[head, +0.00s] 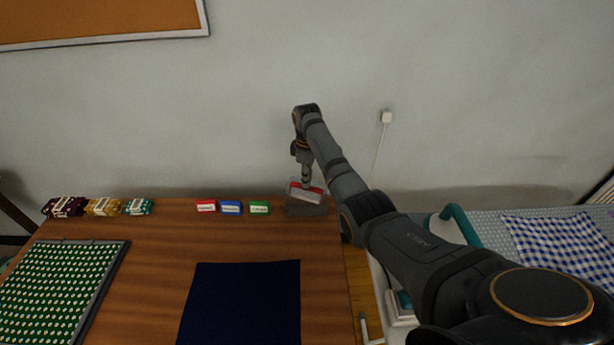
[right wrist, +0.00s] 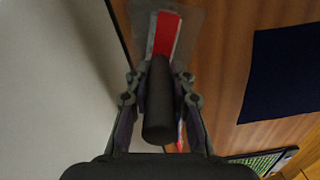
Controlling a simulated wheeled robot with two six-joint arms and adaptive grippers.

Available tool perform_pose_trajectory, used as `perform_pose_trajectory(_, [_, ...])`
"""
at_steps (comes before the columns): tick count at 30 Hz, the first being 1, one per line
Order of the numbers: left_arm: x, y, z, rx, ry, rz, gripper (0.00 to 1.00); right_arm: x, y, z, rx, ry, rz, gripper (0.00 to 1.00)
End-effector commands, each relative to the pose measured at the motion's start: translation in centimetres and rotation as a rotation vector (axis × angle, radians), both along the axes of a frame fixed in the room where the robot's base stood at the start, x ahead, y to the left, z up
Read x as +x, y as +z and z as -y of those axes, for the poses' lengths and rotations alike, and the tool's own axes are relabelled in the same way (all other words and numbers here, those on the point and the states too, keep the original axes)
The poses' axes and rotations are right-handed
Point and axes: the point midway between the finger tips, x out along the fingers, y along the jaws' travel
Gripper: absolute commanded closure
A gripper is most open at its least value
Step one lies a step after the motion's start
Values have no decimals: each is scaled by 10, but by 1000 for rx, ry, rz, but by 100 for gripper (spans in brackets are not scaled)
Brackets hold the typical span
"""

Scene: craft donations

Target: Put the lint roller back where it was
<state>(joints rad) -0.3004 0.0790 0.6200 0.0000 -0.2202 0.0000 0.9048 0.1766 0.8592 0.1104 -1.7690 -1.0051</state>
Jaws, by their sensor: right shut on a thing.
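My right gripper (head: 306,181) is at the back right corner of the wooden table, pointing down. In the right wrist view (right wrist: 160,95) its fingers are shut on a dark grey cylinder, which looks like the handle of the lint roller (right wrist: 158,105). A red piece with pale edges (right wrist: 164,35) shows beyond the cylinder. In the head view this red and white piece (head: 304,192) is just below the fingertips; I cannot tell whether it is part of the roller. A grey patch (head: 306,209) lies below it on the table. My left gripper is out of view.
Red (head: 206,206), blue (head: 231,208) and green (head: 259,208) small blocks stand left of the gripper. Patterned bundles (head: 103,207) are at the back left. A navy cloth (head: 243,300) and a green dotted board (head: 60,285) lie in front. Bare wood lies between.

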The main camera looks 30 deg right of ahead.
Motion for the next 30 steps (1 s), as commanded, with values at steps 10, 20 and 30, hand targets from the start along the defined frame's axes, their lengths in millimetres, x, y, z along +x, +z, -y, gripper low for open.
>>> perform_pose_trajectory(10, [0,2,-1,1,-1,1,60,0,-8,0,0,0,1,100])
perform_pose_trajectory(20, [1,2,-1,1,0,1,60,0,-9,0,-1,0,1,55])
perform_pose_trajectory(30, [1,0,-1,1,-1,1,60,1,-2,0,0,0,2,55])
